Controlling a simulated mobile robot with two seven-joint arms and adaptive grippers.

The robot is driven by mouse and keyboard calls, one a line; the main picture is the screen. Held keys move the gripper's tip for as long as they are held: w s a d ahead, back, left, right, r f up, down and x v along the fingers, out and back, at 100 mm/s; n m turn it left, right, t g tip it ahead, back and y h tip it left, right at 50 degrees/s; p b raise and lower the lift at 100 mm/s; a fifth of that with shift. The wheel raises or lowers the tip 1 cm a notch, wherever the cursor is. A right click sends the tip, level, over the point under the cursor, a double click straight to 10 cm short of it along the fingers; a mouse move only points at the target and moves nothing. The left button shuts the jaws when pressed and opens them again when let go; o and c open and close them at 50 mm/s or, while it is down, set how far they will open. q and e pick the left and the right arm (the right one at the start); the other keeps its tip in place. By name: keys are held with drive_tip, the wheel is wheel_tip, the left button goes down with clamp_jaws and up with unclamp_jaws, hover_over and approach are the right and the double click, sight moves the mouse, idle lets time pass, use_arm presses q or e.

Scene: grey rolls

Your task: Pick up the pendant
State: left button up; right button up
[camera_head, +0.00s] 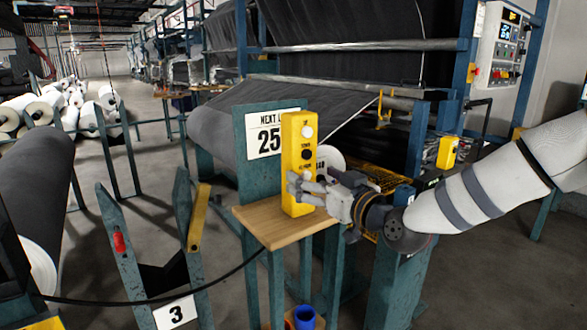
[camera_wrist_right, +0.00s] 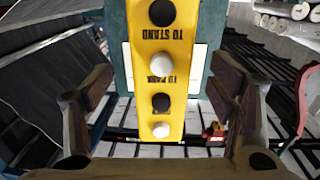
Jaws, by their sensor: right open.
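The pendant (camera_head: 299,150) is a tall yellow control box with white and black buttons, standing upright on a small wooden shelf (camera_head: 262,228). My right gripper (camera_head: 301,189) is at the lower part of the pendant, coming in from the right. In the right wrist view the pendant (camera_wrist_right: 162,70) shows upside down between the two spread fingers (camera_wrist_right: 160,95), with a gap visible on each side. The gripper is open and not closed on it. My left gripper is not in view.
A teal post with a number sign (camera_head: 264,134) stands right behind the pendant. A teal stand with a "3" sign (camera_head: 175,314) is at front left. A black cable (camera_head: 150,302) crosses the front. A large dark roll (camera_head: 35,185) is at left. Machine frames fill the right back.

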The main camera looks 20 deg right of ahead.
sight(305, 173)
drive_tip(key=x, duration=0.3)
drive_tip(key=b+x, duration=0.1)
drive_tip(key=x, duration=0.2)
drive_tip(key=shift+f, duration=0.25)
drive_tip(key=shift+s+r, duration=0.1)
drive_tip(key=shift+r, duration=0.05)
drive_tip(key=c, duration=1.8)
drive_tip(key=shift+r, duration=0.1)
